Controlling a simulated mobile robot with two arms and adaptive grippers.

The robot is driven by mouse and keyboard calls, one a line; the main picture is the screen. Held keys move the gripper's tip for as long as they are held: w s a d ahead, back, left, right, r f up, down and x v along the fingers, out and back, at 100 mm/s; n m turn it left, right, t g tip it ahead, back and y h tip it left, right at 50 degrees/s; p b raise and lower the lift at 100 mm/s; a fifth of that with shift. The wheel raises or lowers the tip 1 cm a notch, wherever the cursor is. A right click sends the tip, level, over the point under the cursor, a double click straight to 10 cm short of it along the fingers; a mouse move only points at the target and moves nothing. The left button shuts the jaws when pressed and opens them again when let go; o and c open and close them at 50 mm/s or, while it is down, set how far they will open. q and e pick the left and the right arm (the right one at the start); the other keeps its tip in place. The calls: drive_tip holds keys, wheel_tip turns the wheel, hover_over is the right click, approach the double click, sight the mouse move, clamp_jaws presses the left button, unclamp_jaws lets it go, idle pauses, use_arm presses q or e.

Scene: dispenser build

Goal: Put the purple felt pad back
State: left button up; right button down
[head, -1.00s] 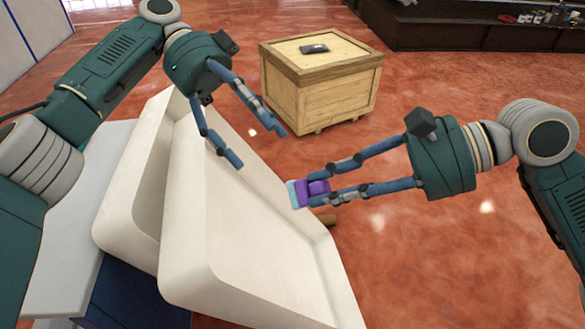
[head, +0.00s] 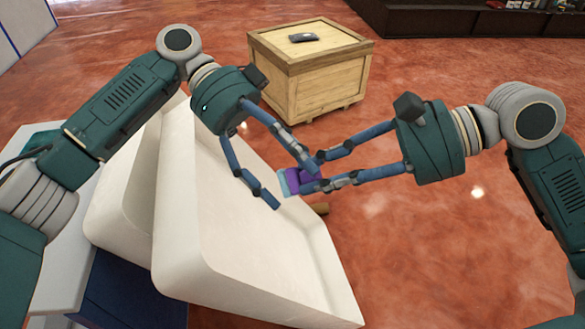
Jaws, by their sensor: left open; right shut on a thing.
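The purple felt pad (head: 305,185) is a small purple piece with a light blue part at its left end. My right gripper (head: 322,172) is shut on it and holds it above the right edge of a white tray-like part (head: 215,235). My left gripper (head: 296,188) is open, its fingers pointing right. One left fingertip is close to the pad's upper side and overlaps it in the picture; I cannot tell whether they touch. The other left fingertip is to the lower left of the pad. The pad is partly hidden by the fingers.
A second white tray-like part (head: 125,190) stands behind the first, at the left, by a light table (head: 62,285). A wooden crate (head: 325,80) with a dark object (head: 303,38) on top stands behind. Red floor at right is clear.

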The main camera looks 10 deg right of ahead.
use_arm(q)
drive_tip(key=c, duration=1.2)
drive_tip(key=shift+c, duration=0.2)
use_arm(e)
drive_tip(key=c, duration=1.7)
unclamp_jaws()
use_arm(q)
drive_tip(key=c, duration=0.5)
use_arm(e)
drive_tip(key=o, duration=0.3)
use_arm(q)
drive_tip(key=shift+o, duration=0.2)
